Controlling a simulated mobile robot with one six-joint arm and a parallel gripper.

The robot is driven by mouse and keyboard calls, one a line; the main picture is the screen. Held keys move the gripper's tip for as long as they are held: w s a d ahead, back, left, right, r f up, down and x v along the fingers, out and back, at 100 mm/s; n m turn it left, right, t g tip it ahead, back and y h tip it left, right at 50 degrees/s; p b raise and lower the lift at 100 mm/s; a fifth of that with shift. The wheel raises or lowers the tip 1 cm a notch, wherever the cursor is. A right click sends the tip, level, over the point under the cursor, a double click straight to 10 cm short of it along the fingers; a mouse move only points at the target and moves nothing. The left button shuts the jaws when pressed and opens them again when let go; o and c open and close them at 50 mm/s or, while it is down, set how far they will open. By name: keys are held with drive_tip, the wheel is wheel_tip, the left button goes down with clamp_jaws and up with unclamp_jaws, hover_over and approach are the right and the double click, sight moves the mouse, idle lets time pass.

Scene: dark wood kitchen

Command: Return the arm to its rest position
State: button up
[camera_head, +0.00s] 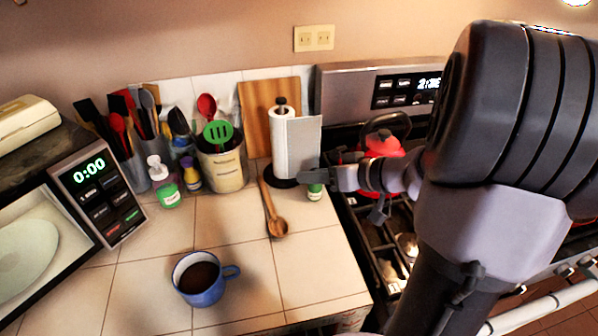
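My arm (490,215) fills the right side of the head view, with its large dark joint close to the camera and in front of the stove. My gripper (318,177) is at the arm's far end, pointing left over the counter's right edge, just in front of the paper towel holder. A small green and white bottle (314,191) shows right under the gripper's tip. I cannot tell whether the gripper touches it. The fingers are small and seen from the side, so their opening is unclear.
A stove with a red kettle (384,146) is behind my arm. A blue mug (201,279) of dark liquid and a wooden spoon (272,210) are on the tiled counter. Utensil crocks (222,166) and a paper towel roll (283,140) stand behind.

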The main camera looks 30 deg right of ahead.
drive_tip(key=s+a+r+g+y, duration=0.1)
drive_tip(key=s+a+r+g, duration=0.2)
drive_tip(key=a, duration=0.6)
drive_tip(key=s+a+g, duration=0.3)
drive_tip(key=s+a, duration=0.1)
drive_tip(key=a, duration=0.6)
drive_tip(key=s+a+r+m+h, duration=0.2)
drive_tip(key=s+a+m+h, duration=0.1)
drive_tip(key=s, duration=0.5)
drive_tip(key=shift+s+a+m+h, duration=0.3)
drive_tip(key=shift+s+a, duration=0.05)
drive_tip(key=shift+s, duration=0.05)
drive_tip(key=shift+o, duration=0.6)
drive_tip(key=shift+r, duration=0.1)
